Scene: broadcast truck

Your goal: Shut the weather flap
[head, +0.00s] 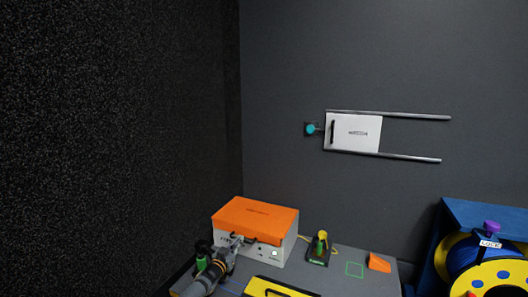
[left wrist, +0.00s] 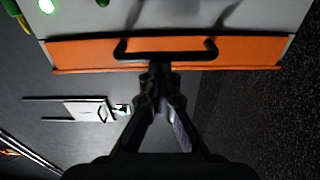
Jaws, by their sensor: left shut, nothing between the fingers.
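My left gripper (head: 246,240) is shut and empty at the box's front left. In the left wrist view its fingertips (left wrist: 162,70) are close to the handle; contact is unclear. My right gripper is out of view.
A green-and-black device (head: 319,248) stands right of the box, near an orange wedge (head: 379,263). A blue-and-yellow cable reel (head: 480,265) is at right. A white panel (head: 355,132) on rails is on the wall.

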